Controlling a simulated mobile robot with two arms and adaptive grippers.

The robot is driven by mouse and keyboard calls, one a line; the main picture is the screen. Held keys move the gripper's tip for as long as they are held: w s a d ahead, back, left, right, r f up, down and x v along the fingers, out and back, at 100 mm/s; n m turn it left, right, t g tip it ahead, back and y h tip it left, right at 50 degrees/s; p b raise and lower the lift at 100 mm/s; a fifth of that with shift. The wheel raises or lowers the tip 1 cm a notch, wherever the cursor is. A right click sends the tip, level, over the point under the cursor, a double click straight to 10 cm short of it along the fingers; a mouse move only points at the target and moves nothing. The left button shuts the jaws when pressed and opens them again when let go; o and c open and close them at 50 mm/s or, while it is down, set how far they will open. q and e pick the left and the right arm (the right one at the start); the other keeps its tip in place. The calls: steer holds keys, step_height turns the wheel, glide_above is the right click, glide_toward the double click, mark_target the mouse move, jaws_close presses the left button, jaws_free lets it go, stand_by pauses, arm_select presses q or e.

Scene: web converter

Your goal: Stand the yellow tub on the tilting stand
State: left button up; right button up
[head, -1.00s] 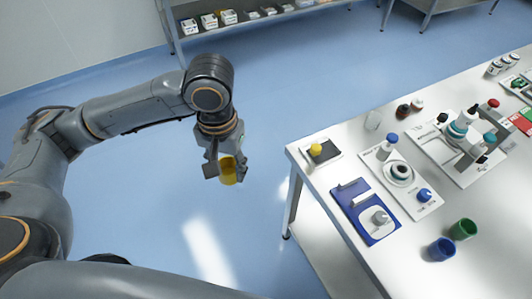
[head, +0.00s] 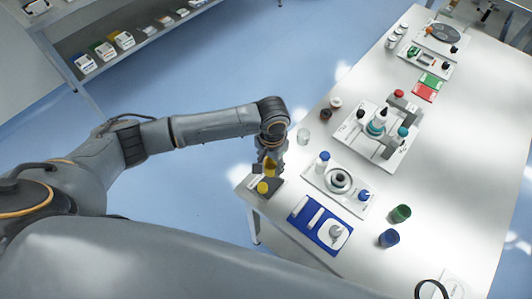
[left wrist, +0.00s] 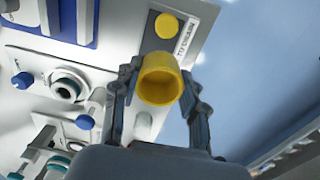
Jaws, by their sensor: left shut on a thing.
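My left gripper (head: 270,168) is shut on the yellow tub (left wrist: 160,88), with one finger on each side of it. In the left wrist view the tub's open mouth faces the camera and it looks empty. In the head view the tub (head: 270,170) is small and partly hidden by the gripper. A small dark plate with a yellow round knob (head: 262,188) lies at the table's near left corner, just below the tub in the picture. The knob (left wrist: 166,25) also shows in the left wrist view. I cannot tell for sure which fixture is the tilting stand. My right gripper is out of view.
A blue panel (head: 320,224) and a white board with a black ring (head: 338,181) lie close by on the table (head: 440,180). A clear cup (head: 303,136), green tub (head: 400,213) and blue tub (head: 389,238) stand nearby. Open floor lies left of the table.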

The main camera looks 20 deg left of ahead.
mark_target(271, 182)
arm_select(q)
steer(key=shift+d+f, duration=0.1)
steer(key=shift+f, duration=0.05)
steer(key=shift+d+f+b, duration=0.1)
steer(key=shift+f+b, duration=0.2)
steer(key=shift+b, duration=0.2)
steer(key=shift+f+b, duration=0.45)
steer(key=shift+b, duration=0.2)
step_height(271, 182, down, 2)
steer(key=b, duration=0.3)
steer(key=shift+f, duration=0.55)
steer(key=shift+f+b, duration=0.4)
steer(key=shift+f, duration=1.05)
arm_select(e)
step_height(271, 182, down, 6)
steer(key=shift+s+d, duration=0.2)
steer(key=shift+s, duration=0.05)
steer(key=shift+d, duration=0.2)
arm_select(q)
steer(key=o, duration=1.1)
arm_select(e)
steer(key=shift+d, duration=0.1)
